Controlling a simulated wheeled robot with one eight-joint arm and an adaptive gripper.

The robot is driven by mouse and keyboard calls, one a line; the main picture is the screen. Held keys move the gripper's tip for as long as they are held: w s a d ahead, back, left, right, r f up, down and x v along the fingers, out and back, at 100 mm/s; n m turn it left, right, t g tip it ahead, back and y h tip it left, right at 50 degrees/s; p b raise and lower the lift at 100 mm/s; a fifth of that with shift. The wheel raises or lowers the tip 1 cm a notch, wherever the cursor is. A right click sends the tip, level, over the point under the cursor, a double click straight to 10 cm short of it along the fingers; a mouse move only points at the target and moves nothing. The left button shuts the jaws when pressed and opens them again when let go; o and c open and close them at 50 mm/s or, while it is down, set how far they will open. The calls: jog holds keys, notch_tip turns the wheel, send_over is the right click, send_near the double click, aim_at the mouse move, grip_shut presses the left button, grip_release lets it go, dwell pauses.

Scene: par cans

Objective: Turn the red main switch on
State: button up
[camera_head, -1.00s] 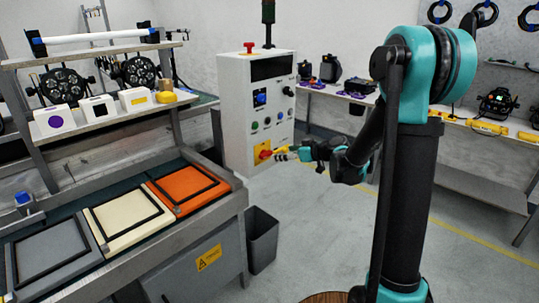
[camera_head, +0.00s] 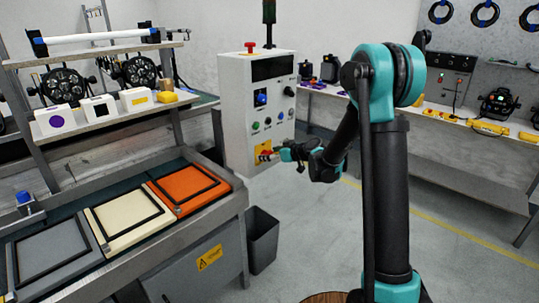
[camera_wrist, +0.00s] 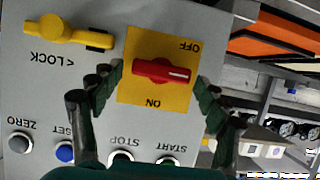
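The red main switch (camera_wrist: 163,71) is a bar-shaped knob on a yellow plate (camera_wrist: 145,98) in the wrist view. Its bar lies crosswise between the upside-down OFF and ON labels, with a white mark at its right end. My gripper (camera_wrist: 159,80) is open, with one finger at each end of the bar; I cannot tell whether they touch it. A yellow lever (camera_wrist: 66,31) sits by the LOCK label on the same panel. In the head view my gripper (camera_head: 279,152) is at the front of the grey control cabinet (camera_head: 232,110), partly covering the yellow plate (camera_head: 260,148).
ZERO, SET, STOP and START buttons (camera_wrist: 122,158) lie close to my fingers. A red button (camera_head: 250,46) tops the cabinet. A workbench with coloured panels (camera_head: 187,188) stands left, a grey bin (camera_head: 262,240) below. Floor to the right is clear.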

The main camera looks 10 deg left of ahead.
jog(key=c, duration=1)
jog(key=shift+o, duration=0.2)
jog(key=m, duration=0.1)
jog(key=m+g, duration=0.1)
jog(key=y, duration=0.1)
jog(key=shift+w+d+m, duration=0.25)
jog(key=shift+m, duration=0.15)
jog(key=m, duration=0.1)
jog(key=m+g+y, duration=0.1)
jog(key=m+y, duration=0.1)
jog(key=shift+w+d+f+g, duration=0.1)
jog(key=shift+w+f+g, duration=0.15)
jog(key=shift+g, duration=0.15)
jog(key=m+y, duration=0.1)
jog(key=m, duration=0.1)
jog(key=m+y, duration=0.1)
jog(key=m, duration=0.2)
jog(key=f+m+g+y, duration=0.1)
jog(key=m, duration=0.1)
jog(key=shift+w+d+m+y, duration=0.1)
jog(key=shift+d+m+y, duration=0.05)
jog(key=shift+m+y, duration=0.15)
